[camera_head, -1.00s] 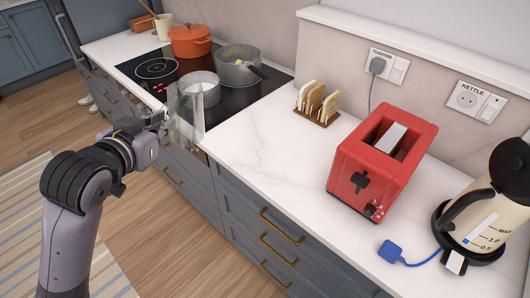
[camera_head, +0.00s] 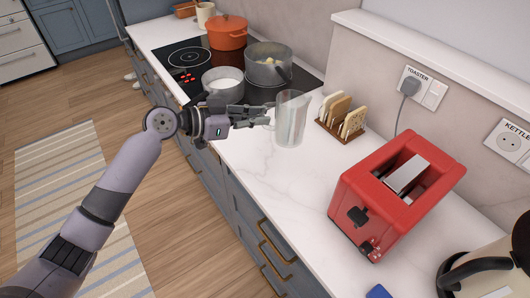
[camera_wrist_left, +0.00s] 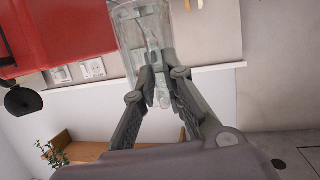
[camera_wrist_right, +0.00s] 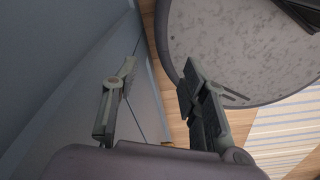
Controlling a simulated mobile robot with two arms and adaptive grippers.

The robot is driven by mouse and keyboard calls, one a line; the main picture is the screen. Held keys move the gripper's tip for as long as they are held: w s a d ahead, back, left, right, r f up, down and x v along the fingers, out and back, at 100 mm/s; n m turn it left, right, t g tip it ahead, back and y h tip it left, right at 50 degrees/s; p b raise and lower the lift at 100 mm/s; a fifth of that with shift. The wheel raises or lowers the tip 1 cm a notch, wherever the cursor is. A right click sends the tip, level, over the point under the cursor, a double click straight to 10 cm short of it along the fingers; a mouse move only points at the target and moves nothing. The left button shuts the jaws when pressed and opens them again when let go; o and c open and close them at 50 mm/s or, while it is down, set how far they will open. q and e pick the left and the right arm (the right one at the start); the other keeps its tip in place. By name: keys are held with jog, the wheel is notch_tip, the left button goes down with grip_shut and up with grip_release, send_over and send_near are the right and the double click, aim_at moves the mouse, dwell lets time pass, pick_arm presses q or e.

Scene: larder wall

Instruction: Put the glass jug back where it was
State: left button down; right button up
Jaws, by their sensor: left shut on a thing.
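The clear glass jug (camera_head: 291,120) is upright over the white worktop, just left of the toast rack. I cannot tell whether its base touches the worktop. My left gripper (camera_head: 262,115) is shut on the jug at its left side, where the handle is. In the left wrist view the jug (camera_wrist_left: 146,30) shows beyond the closed fingers (camera_wrist_left: 157,88). My right gripper (camera_wrist_right: 155,88) shows only in its own wrist view, its fingers apart with nothing between them, beside a blue-grey cabinet front.
A wooden toast rack (camera_head: 333,129) stands close right of the jug, and the red toaster (camera_head: 370,200) is nearer. Behind left are a small pan (camera_head: 222,88), a grey pot (camera_head: 266,70) and an orange pot (camera_head: 229,32). The kettle (camera_head: 495,275) is at lower right. Worktop (camera_head: 270,180) before the jug is clear.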

pick_arm(q)
jog(key=shift+w+d+f+p, duration=0.1)
jog(key=shift+f+p, duration=0.4)
jog(key=shift+f, duration=2.8)
jog(key=shift+d+f+p, duration=0.1)
jog(key=shift+f+p, duration=0.35)
jog(key=shift+f, duration=2.85)
jog(key=c, duration=2.1)
grip_release()
jog(key=shift+f, duration=0.1)
jog(key=o, duration=0.4)
pick_arm(e)
jog(key=shift+d+r, duration=0.25)
jog(key=shift+r, duration=0.85)
pick_arm(q)
jog(key=shift+o, duration=0.2)
jog(key=shift+a, duration=0.15)
